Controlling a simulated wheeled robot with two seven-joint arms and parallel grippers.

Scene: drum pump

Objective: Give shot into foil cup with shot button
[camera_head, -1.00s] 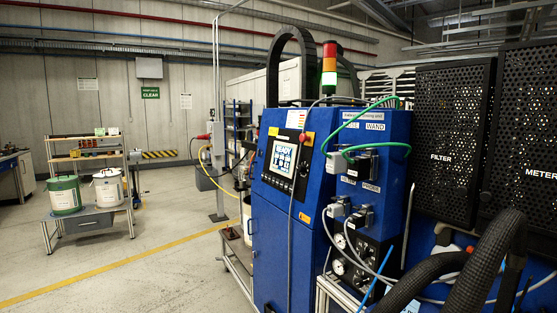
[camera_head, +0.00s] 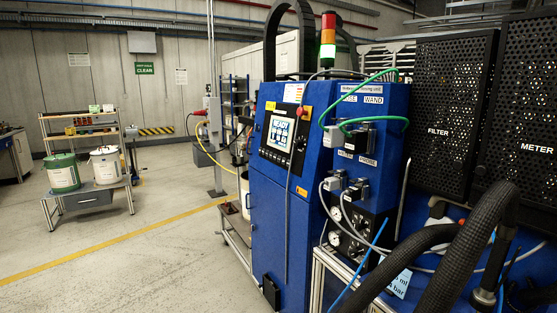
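The blue machine cabinet (camera_head: 275,235) stands in the middle of the head view. Its front carries a lit control screen (camera_head: 281,133) with rows of buttons under it. A red knob (camera_head: 303,112) sits at the panel's upper right. The lettering on the screen is too small to read, and I cannot tell which control is the shot button. No foil cup can be made out. Neither of my grippers shows in the view.
Black perforated cabinets marked FILTER (camera_head: 445,120) and METER (camera_head: 520,120) stand at the right. A thick black hose (camera_head: 465,255) curves across the lower right. A green-lidded drum (camera_head: 63,173) and a white drum (camera_head: 105,166) stand at the left. The floor at lower left is open.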

